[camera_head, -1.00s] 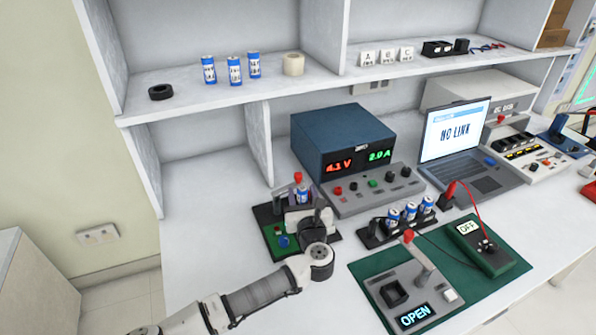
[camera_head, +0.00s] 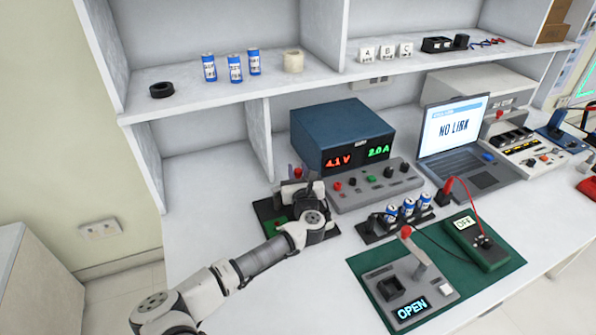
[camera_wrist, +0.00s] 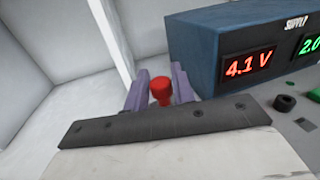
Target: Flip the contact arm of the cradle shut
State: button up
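The cradle (camera_head: 264,208) is a dark base with a green board at the back left of the bench. My gripper (camera_head: 297,172) is over it and hides most of it, including the contact arm in the head view. In the wrist view a red knob (camera_wrist: 161,91), which appears to be the contact arm's end, stands between the two purple-grey fingers of my gripper (camera_wrist: 160,85). The fingers are apart, one on each side of the knob. I cannot tell whether they touch it. The arm's angle is hidden.
The blue supply (camera_head: 340,135) reads 4.1 V and stands close to the right of my gripper. A rack of batteries (camera_head: 405,215) and a fixture reading OPEN (camera_head: 410,280) on a green mat lie further right. The front left bench is mostly clear.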

grip_shut()
jog(key=m+h, duration=0.1)
jog(key=s+h+b, duration=0.1)
jog(key=shift+d+f+m+h, duration=0.1)
jog(key=shift+d+m+h, duration=0.1)
jog(key=shift+m+h, duration=0.2)
jog(key=shift+s+d+m+h+b, duration=0.3)
jog(key=shift+s+m+h+b, duration=0.15)
jog(key=shift+h, duration=0.45)
jog(key=shift+w, duration=0.1)
jog(key=shift+o, duration=2.2)
grip_release()
